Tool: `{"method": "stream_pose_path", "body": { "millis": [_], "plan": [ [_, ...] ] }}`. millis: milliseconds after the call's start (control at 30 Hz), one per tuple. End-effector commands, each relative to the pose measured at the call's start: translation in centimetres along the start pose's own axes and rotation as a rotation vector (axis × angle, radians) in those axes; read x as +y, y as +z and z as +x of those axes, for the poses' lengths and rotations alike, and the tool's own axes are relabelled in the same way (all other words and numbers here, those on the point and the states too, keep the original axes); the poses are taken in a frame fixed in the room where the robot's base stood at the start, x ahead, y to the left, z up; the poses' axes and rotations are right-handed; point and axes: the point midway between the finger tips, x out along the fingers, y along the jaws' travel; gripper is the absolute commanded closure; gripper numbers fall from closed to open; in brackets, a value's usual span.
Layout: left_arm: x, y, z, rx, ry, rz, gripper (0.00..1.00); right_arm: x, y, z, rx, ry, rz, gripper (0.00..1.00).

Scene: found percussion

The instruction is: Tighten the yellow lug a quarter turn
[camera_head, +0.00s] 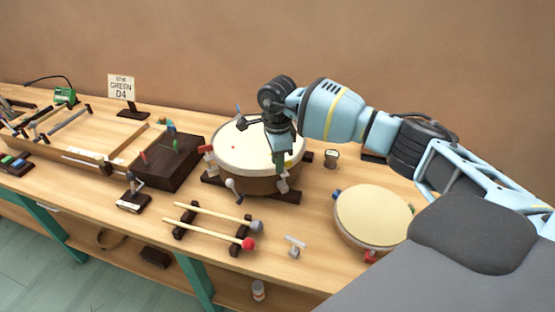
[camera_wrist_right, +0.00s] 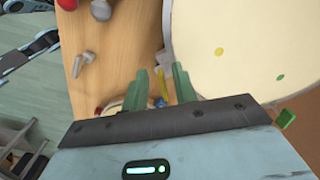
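The large drum (camera_head: 232,148) has a cream head and a brown shell, and sits on a dark stand on the bench. Its head (camera_wrist_right: 245,45) fills the upper right of the right wrist view, with a yellow dot and a green dot near its rim. The yellow lug (camera_wrist_right: 160,84) shows as a narrow yellow piece between my right fingers, by the drum's edge. My right gripper (camera_head: 280,165) points down at the drum's front right side. Its green fingers (camera_wrist_right: 161,84) stand apart around the lug; contact is unclear. The lug is not clear in the head view. My left gripper is out of view.
A smaller drum (camera_head: 373,215) stands to the right. Two mallets (camera_head: 212,228) on a rack and a grey key-like piece (camera_head: 294,246) lie in front. A dark box (camera_head: 170,160) and a wooden frame (camera_head: 95,140) are left. A small cup (camera_head: 331,158) stands behind.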

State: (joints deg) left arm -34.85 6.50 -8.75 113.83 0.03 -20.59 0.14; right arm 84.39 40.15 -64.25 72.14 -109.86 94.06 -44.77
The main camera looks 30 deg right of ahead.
Motion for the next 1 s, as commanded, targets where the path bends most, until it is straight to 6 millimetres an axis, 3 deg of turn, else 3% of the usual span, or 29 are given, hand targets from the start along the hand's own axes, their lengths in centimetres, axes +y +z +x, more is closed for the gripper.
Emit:
{"method": "stream_pose_path", "body": {
  "millis": [167,533,1000],
  "plan": [
    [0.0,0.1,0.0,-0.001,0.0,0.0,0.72,-0.1,0.1,-1.5,-0.003,-0.003,0.0,0.72],
    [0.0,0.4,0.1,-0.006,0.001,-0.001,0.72,0.0,0.0,-6.8,-0.001,-0.001,0.001,0.72],
    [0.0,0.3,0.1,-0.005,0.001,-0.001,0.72,0.0,0.0,-7.8,0.0,-0.001,0.001,0.72]
  ]
}}
